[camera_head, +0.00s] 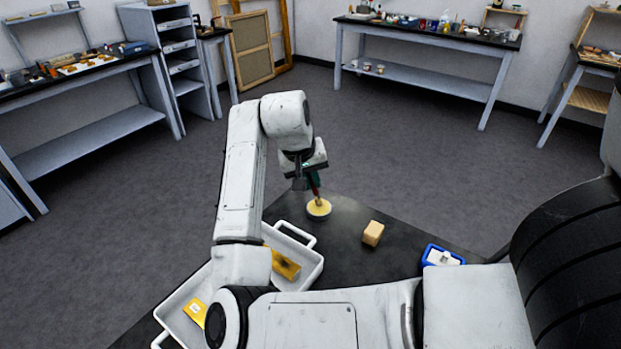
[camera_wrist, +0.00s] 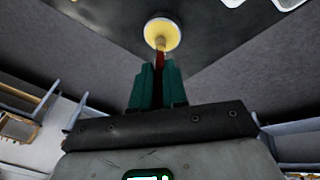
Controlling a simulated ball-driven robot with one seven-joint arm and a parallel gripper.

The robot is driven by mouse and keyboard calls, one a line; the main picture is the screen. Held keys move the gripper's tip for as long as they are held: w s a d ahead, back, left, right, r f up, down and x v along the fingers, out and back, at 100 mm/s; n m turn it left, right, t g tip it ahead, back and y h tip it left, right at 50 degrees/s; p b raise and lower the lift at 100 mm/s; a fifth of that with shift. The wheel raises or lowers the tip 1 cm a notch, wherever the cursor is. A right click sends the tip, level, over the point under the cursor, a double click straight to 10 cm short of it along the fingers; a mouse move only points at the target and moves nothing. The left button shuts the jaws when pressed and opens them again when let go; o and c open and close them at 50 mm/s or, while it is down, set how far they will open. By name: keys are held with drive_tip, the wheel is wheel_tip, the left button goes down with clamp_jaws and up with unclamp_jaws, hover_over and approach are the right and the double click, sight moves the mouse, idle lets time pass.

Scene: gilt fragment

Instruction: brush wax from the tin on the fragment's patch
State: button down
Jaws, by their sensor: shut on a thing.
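My gripper (camera_head: 312,180) is shut on a brush with a dark red handle (camera_head: 317,192); the green fingers also show in the wrist view (camera_wrist: 157,82). The brush points down, with its tip at the round tin of pale yellow wax (camera_head: 319,209). In the wrist view the tip overlaps the wax in the tin (camera_wrist: 150,30); I cannot tell how deep it is. A gilt, golden-brown piece (camera_head: 284,264), apparently the fragment, lies in the white tray (camera_head: 313,272), partly hidden by my arm. Its patch cannot be made out.
A tan block (camera_head: 373,233) and a blue box with a white top (camera_head: 441,256) stand on the dark table (camera_head: 345,262) right of the tin. A yellow item (camera_head: 195,310) lies in the tray's near left part. Workbenches along the walls stand well away.

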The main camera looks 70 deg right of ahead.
wheel_tip(320, 180, up, 7)
drive_tip(key=p, duration=0.7)
idle(1.0)
